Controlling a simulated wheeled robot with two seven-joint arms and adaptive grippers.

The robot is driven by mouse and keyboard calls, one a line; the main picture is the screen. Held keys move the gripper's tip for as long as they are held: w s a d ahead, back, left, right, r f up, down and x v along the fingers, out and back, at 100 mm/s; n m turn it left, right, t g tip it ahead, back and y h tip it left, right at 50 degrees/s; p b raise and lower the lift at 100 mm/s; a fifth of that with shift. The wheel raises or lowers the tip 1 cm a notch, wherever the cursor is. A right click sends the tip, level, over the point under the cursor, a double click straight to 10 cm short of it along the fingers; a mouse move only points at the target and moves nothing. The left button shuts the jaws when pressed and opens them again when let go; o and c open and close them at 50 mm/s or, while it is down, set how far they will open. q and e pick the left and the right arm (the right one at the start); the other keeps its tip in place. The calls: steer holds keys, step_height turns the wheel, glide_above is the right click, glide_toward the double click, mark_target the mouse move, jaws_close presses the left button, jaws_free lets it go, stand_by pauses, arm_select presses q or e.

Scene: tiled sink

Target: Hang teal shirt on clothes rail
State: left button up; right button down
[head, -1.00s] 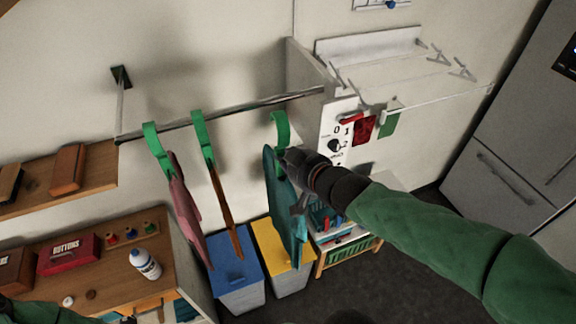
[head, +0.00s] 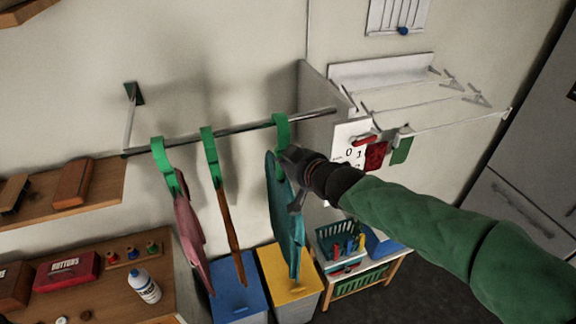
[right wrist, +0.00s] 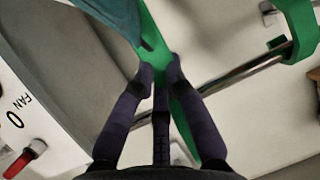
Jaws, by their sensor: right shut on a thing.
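The teal shirt (head: 287,215) hangs from a green hanger (head: 281,130) near the right end of the clothes rail (head: 240,128). My right gripper (head: 287,170) is shut on the green hanger, just below its hook. In the right wrist view the hanger (right wrist: 185,105) runs between the fingertips (right wrist: 160,75), with the teal cloth (right wrist: 108,15) above them. The rail (right wrist: 240,76) passes close behind the hanger there. The hook overlaps the rail in the head view; I cannot tell whether it rests on it. My left gripper is out of view.
A pink garment (head: 188,220) and a brown one (head: 225,215) hang on green hangers further left on the rail. A grey side panel with a fan switch (head: 350,145) stands by the rail's right end. Blue (head: 240,290) and yellow (head: 285,270) bins stand below.

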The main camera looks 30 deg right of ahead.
steer(key=shift+w+d, duration=0.2)
steer(key=shift+w, duration=0.75)
steer(key=shift+w+d+b, duration=0.15)
steer(key=shift+w+d, duration=0.1)
steer(key=shift+w, duration=0.7)
steer(key=shift+w+d+b, duration=0.15)
steer(key=shift+w+d, duration=0.1)
steer(key=shift+w, duration=0.7)
steer(key=shift+f+b, duration=1.45)
steer(key=c, duration=1.2)
jaws_free()
